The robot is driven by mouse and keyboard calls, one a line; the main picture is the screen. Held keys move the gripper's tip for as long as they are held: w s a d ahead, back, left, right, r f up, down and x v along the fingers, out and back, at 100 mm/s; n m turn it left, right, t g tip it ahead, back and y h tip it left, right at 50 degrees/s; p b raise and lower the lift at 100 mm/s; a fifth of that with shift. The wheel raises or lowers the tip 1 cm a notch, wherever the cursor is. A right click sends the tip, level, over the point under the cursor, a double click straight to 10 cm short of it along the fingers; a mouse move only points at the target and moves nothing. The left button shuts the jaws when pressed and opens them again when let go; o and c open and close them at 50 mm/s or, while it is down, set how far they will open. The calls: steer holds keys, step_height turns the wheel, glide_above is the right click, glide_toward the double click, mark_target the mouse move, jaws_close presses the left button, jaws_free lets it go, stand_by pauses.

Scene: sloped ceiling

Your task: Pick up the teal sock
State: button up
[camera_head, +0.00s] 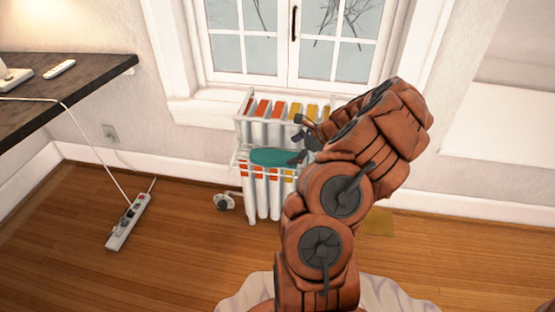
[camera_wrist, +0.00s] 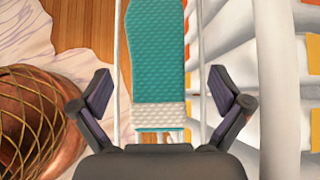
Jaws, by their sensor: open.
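The teal sock (camera_head: 273,157) lies flat on a white rack at the front of the radiator under the window. In the wrist view the teal sock (camera_wrist: 158,52) is textured, with a whitish band near its lower end, and lies between thin white bars. My gripper (camera_head: 302,143) is beside the right end of the sock in the head view. In the wrist view my gripper (camera_wrist: 158,82) is open, with one finger on each side of the sock and nothing held. I cannot tell the exact height of the fingers above the sock.
The white radiator (camera_head: 262,205) with orange and yellow patches stands against the wall below the window (camera_head: 291,45). A dark desk (camera_head: 75,75) is at left. A power strip (camera_head: 130,220) lies on the wooden floor. A round copper-coloured object (camera_wrist: 35,120) sits at left in the wrist view.

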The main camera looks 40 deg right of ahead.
mark_target(281, 157)
steer(key=shift+a+b+x, duration=0.2)
steer(key=shift+x, duration=1.15)
steer(key=shift+a+b+x, duration=0.15)
steer(key=shift+b+x, duration=0.05)
steer(key=shift+x, duration=1.1)
steer(key=shift+s+r, duration=0.1)
steer(key=shift+r, duration=0.1)
steer(key=c, duration=1.2)
